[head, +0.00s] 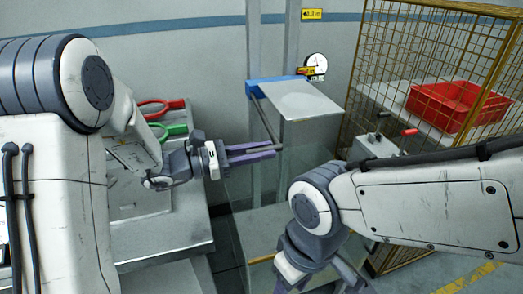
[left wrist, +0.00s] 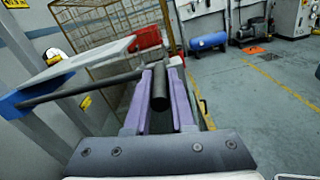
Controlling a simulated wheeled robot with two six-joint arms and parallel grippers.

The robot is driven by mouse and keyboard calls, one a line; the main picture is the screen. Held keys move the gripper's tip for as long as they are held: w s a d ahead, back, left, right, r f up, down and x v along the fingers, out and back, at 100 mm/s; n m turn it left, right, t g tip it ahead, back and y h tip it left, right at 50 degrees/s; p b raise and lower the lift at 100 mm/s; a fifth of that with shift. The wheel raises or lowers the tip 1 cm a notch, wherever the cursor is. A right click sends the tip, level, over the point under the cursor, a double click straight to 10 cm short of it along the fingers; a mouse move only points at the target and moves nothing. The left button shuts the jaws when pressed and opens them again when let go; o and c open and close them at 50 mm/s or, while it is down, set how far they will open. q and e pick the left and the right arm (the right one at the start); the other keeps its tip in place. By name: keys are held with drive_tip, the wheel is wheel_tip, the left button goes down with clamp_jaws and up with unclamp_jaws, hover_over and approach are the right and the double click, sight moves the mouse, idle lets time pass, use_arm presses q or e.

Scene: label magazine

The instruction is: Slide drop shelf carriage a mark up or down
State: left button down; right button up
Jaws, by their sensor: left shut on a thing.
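The drop shelf carriage has a blue bracket (head: 262,86) on grey upright posts, with a pale grey shelf (head: 302,102) beside it. The blue bracket also shows at the left of the left wrist view (left wrist: 22,104). A dark bar (head: 266,120) runs from the bracket toward me and ends in a black handle (left wrist: 159,92). My left gripper (head: 273,149) has its purple fingers on either side of this handle and is shut on it. The fingers partly hide the handle. My right arm crosses the lower right of the head view; its fingertips are out of frame.
A round gauge (head: 317,62) and a yellow sign (head: 312,14) are on the wall behind. A yellow mesh cage (head: 398,48) with a red bin (head: 452,106) stands at right. Red and green ring handles (head: 168,131) are left of my gripper.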

use_arm(q)
drive_tip(key=shift+f, duration=0.1)
idle(0.5)
wheel_tip(320, 180, down, 5)
drive_tip(key=b, duration=0.3)
drive_tip(key=shift+b, duration=0.35)
drive_tip(key=c, duration=0.8)
unclamp_jaws()
drive_tip(key=shift+o, duration=0.2)
drive_tip(key=v, duration=1)
drive_tip(key=shift+a, duration=0.25)
